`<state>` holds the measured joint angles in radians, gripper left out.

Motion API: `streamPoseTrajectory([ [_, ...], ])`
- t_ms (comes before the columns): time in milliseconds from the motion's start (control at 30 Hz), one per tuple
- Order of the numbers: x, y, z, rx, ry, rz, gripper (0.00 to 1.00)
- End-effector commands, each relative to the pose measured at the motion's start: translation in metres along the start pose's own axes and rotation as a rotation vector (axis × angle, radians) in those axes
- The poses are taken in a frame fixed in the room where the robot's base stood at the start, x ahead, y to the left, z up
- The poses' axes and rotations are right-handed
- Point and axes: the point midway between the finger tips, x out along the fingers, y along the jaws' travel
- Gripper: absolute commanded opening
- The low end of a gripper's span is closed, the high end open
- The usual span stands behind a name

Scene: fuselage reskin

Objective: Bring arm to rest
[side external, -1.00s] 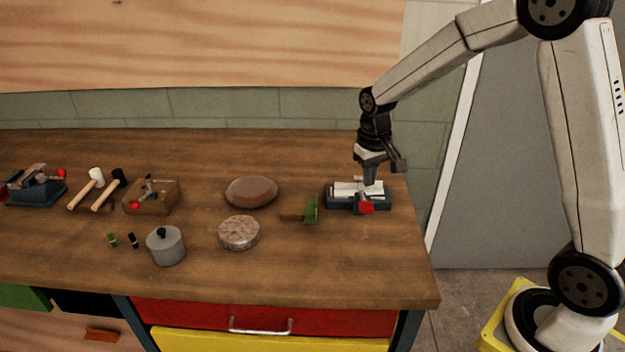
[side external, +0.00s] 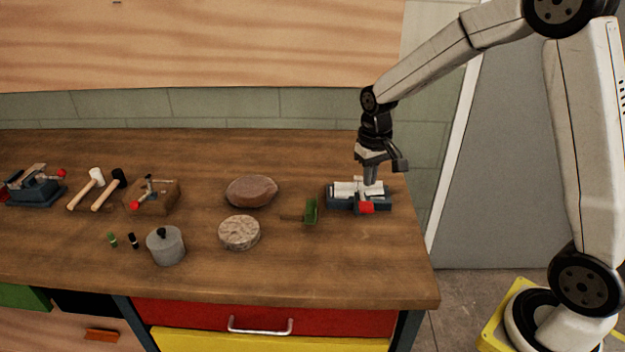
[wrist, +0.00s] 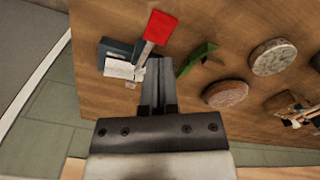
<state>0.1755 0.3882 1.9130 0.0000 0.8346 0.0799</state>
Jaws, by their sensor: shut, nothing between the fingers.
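My gripper (side external: 369,178) is shut and empty, pointing down just above or beside a dark blue tray-like fixture (side external: 338,206) at the right end of the bench. The fixture holds white pieces and has a red-ended part (side external: 366,208) at its front. In the wrist view the shut fingers (wrist: 158,68) reach up beside the fixture (wrist: 113,50) and its red end (wrist: 159,27). I cannot tell whether the fingertips touch it.
The wooden bench (side external: 330,265) carries a green brush-like tool (side external: 312,211), a brown disc (side external: 251,191), a pale round block (side external: 239,233), a grey pot (side external: 166,246), two mallets (side external: 97,177), a wooden block with a clamp (side external: 165,199) and another blue fixture (side external: 38,188). The front right is clear.

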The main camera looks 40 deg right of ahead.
Motion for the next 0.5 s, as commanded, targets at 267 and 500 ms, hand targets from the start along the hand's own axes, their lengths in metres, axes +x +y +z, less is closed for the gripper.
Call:
streamPoseTrajectory([
  [267,0.003,-0.015,0.033,-0.062,0.052,-0.005,0.00],
  [500,0.010,-0.029,0.084,-0.151,0.130,-0.015,0.00],
])
